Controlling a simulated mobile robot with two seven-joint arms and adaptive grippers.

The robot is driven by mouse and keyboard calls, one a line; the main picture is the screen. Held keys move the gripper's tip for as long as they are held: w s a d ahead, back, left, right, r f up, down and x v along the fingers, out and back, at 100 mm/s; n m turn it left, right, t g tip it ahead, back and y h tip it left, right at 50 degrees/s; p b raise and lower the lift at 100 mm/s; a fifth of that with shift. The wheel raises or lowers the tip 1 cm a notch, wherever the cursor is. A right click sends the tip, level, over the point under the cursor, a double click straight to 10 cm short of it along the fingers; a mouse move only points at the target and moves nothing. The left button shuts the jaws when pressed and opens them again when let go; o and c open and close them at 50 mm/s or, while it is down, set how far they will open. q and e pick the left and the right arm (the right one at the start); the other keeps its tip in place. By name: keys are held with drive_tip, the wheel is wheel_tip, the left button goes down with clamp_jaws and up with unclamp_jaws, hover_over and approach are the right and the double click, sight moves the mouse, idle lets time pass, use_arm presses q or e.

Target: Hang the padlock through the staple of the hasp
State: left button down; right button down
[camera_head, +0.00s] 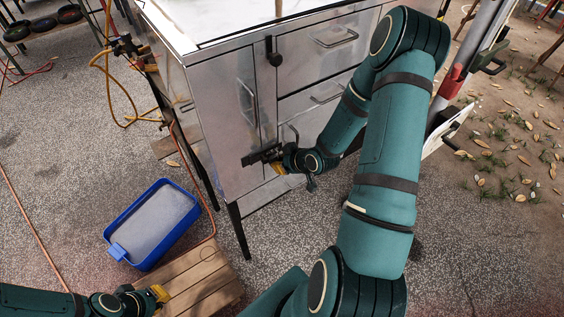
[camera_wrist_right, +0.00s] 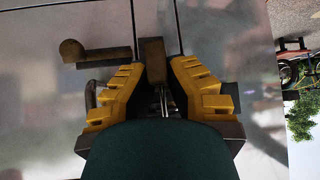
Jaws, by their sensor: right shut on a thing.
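My right gripper (camera_head: 264,160) is in front of the steel cabinet, near the upright strip beside the left door. In the right wrist view its yellow fingers (camera_wrist_right: 157,82) are closed around a small brownish block, which I take to be the padlock (camera_wrist_right: 153,60). A thin bright metal part shows between the fingers; the shackle cannot be made out clearly. A dark bar with a rounded end, possibly the hasp (camera_wrist_right: 105,54), shows beside the block, apart from it. I cannot make out the staple. My left gripper (camera_head: 158,294) is low at the left, its opening unclear.
The steel cabinet (camera_head: 225,115) has drawers and handles, and a dark fitting (camera_head: 272,52) high on its front. A blue tub (camera_head: 118,249) and a wooden pallet (camera_head: 205,278) are on the ground at left. An orange hose (camera_head: 107,75) hangs beside the cabinet.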

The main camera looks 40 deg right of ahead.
drive_tip(key=c, duration=1.1)
unclamp_jaws()
drive_tip(key=shift+o, duration=0.2)
drive_tip(key=a+v, duration=0.1)
drive_tip(key=v, duration=1.1)
drive_tip(key=shift+d, duration=0.5)
drive_tip(key=w+a+f+m+g+y, duration=0.1)
drive_tip(key=w+a+f, duration=0.15)
drive_tip(key=a, duration=0.45)
drive_tip(key=w+a+f+m+g+y, duration=0.1)
drive_tip(key=w+a+f, duration=0.1)
drive_tip(key=a+f, duration=0.35)
drive_tip(key=s+a+f+g, duration=0.2)
drive_tip(key=a, duration=0.6)
drive_tip(key=s+a+f+g, duration=0.3)
drive_tip(key=a, duration=0.6)
drive_tip(key=shift+s+f+m+y, duration=0.15)
drive_tip(key=shift+s+m+y, duration=0.05)
drive_tip(key=shift+m+y, duration=0.2)
